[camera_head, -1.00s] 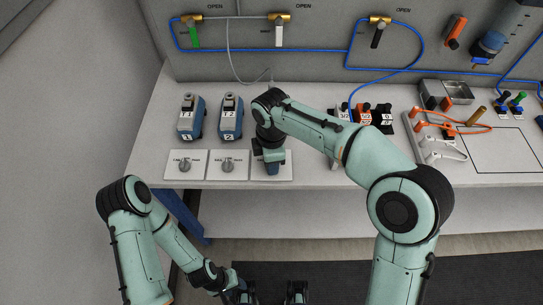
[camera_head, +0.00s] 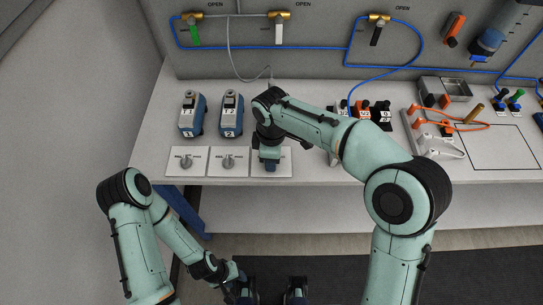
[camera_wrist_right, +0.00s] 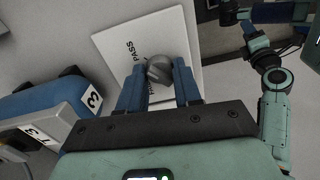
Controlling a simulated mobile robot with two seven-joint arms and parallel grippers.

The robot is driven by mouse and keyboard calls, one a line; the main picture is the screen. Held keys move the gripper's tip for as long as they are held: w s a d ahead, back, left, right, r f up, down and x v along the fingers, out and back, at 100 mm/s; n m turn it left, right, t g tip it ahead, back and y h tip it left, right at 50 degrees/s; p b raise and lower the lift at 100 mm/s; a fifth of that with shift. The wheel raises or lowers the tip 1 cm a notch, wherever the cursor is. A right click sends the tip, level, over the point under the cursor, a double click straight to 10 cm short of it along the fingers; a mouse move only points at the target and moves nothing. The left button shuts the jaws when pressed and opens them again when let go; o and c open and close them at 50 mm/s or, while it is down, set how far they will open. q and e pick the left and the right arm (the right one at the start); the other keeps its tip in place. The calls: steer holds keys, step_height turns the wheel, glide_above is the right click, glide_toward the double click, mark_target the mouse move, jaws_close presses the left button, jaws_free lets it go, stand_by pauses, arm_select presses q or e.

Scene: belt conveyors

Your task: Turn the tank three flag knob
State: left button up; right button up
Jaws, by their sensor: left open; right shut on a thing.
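My right gripper (camera_head: 271,165) is over the third white knob plate (camera_head: 286,170) on the bench and hides the knob in the head view. In the right wrist view, its blue fingers (camera_wrist_right: 158,88) stand on either side of a grey flag knob (camera_wrist_right: 160,70) and are shut on it. The knob's plate (camera_wrist_right: 120,42) carries printed text, of which "PASS" is readable. The tank three label (camera_wrist_right: 92,100) shows on a blue device in that view. My left gripper (camera_head: 272,288) is low in the head view, open and empty, away from the bench.
Two more knob plates, the left one (camera_head: 187,170) and the middle one (camera_head: 221,170), lie to the left. Blue devices one (camera_head: 192,115) and two (camera_head: 231,115) stand behind them. Valves and blue tubing are on the back panel.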

steer(key=o, duration=1)
steer(key=shift+o, duration=0.2)
arm_select(q)
steer(key=r+p, duration=0.1)
steer(key=w+r+p, duration=0.1)
steer(key=r, duration=0.1)
steer(key=shift+w, duration=0.2)
arm_select(e)
step_height(320, 180, up, 14)
steer(key=shift+f, duration=0.25)
